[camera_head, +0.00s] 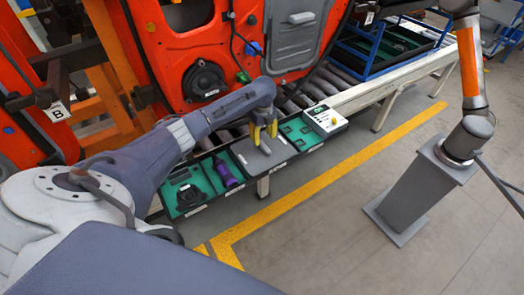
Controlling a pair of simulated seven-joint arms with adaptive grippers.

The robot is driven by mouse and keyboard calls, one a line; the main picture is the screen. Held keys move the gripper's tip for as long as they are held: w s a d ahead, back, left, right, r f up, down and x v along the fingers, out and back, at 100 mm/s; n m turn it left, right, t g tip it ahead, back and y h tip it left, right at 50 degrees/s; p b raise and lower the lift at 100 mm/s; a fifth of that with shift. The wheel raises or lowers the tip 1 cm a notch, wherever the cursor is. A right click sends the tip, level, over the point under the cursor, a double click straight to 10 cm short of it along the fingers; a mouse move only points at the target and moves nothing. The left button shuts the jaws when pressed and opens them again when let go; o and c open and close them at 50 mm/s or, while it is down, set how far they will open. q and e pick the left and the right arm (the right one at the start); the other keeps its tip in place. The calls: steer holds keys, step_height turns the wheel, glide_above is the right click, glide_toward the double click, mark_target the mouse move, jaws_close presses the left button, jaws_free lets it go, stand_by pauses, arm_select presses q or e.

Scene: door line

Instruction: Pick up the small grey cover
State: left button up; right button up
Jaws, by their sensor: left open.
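A small grey cover (268,159) lies flat in the middle bin of a row of dark parts bins with green liners. My left gripper (263,134), with yellow fingertips, reaches in from the left and hangs over the far side of that bin. Its fingers are apart and point down at the cover, with nothing seen between them. Its wrist and fingers hide part of the bin; I cannot tell how large the gap to the cover is. My right gripper is not in view.
A white control box (325,120) stands at the row's right end. Behind hangs an orange door (170,45) with a larger grey panel (296,38). A grey pedestal (420,190) stands right.

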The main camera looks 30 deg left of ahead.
mark_target(263, 145)
arm_select(q)
steer(key=shift+f, duration=3.3)
jaws_close()
